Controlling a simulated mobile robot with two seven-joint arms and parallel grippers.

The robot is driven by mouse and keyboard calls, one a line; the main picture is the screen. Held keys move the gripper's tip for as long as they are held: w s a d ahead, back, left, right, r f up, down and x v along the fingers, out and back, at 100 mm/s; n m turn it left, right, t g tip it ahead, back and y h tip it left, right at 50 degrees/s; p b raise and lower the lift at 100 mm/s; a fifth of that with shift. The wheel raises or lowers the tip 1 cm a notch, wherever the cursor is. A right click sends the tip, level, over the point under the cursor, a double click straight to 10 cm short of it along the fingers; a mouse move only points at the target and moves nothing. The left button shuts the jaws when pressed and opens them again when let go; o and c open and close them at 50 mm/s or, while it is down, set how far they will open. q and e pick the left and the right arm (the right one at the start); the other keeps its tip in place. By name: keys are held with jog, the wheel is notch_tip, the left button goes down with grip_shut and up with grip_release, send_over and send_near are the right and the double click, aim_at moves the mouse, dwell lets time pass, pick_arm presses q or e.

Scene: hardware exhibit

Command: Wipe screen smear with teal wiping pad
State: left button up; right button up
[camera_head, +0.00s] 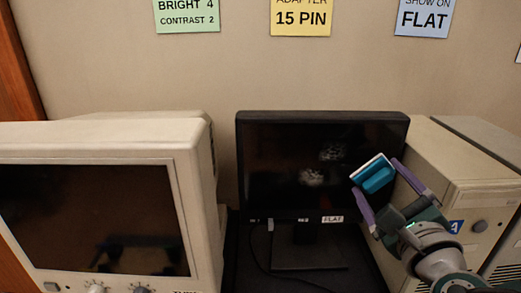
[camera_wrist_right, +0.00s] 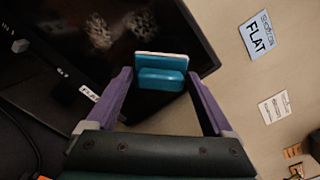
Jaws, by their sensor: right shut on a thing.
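The teal wiping pad (camera_head: 374,175) with a pale face is held between the purple fingers of my right gripper (camera_head: 382,187). In the right wrist view the pad (camera_wrist_right: 160,72) sits at the fingertips of the right gripper (camera_wrist_right: 160,82), its pale face turned away from the palm. The black flat screen (camera_head: 285,160) stands upright in the middle, labelled FLAT. Two whitish smears show on it, one upper (camera_head: 332,152) and one lower (camera_head: 311,177). The pad is in front of the screen's right part, to the right of both smears; I cannot tell whether it touches. My left gripper is not in view.
A bulky beige monitor (camera_head: 198,200) stands at left, close beside the flat screen. A beige computer case (camera_head: 450,165) stands at right, behind my right arm. Paper notes, including a yellow one (camera_head: 300,18), hang on the wall. A cable lies below the flat screen.

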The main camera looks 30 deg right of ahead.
dwell(0.3)
jog(key=shift+p+v, duration=0.55)
jog(key=shift+v, duration=1.05)
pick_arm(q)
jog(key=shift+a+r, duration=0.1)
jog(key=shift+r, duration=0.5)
